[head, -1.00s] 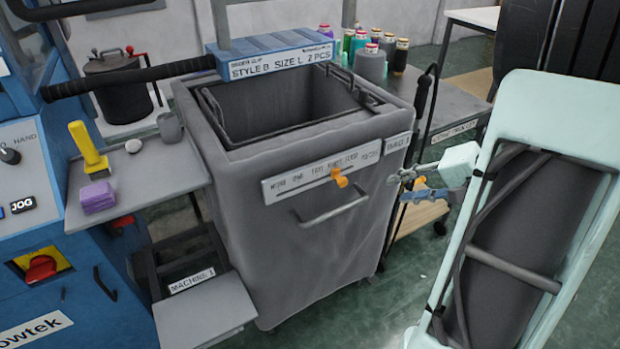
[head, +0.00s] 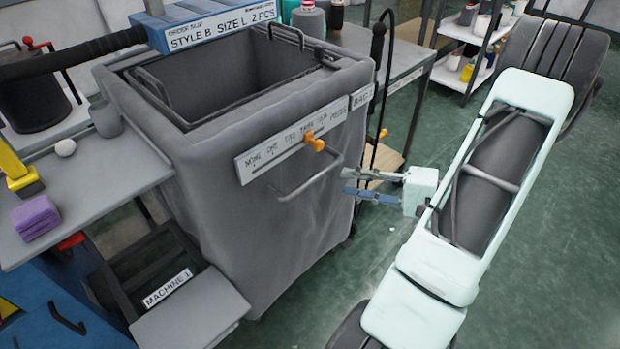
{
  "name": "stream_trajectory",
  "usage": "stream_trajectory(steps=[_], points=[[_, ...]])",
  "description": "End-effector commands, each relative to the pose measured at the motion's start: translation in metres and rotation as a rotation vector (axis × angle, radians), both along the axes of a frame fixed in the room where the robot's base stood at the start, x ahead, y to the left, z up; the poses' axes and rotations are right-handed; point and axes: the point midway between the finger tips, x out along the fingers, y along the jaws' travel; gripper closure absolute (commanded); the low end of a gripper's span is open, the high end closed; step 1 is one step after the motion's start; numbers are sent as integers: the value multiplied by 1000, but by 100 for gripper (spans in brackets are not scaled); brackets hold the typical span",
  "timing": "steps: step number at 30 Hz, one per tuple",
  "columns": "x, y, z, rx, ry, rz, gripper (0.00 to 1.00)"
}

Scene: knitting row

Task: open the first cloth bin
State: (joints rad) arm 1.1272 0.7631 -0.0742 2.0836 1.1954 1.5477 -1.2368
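The grey cloth bin (head: 225,215) stands left of centre in the head view, with its open top showing a dark, seemingly empty inside. Its front has a curved bar handle (head: 312,182) and a white scale plate (head: 292,147) with an orange knob (head: 315,143). A small tag, only partly readable, sits near its right corner. My gripper (head: 349,182) points left, just right of the handle and apart from it. Its two fingers, one grey and one blue, are spread with nothing seen between them.
At left a grey shelf (head: 100,190) holds a purple block (head: 36,217) and a yellow tool. A cart with thread cones stands behind right. Green floor (head: 300,322) is free in front.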

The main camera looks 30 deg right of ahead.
Motion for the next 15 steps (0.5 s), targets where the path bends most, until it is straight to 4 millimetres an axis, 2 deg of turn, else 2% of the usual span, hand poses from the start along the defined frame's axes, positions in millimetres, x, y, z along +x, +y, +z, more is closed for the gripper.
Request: stream_trajectory(steps=[7, 15], points=[[33, 33, -9, 2, 2, 6, 70], [63, 59, -16, -1, 3, 3, 70]])
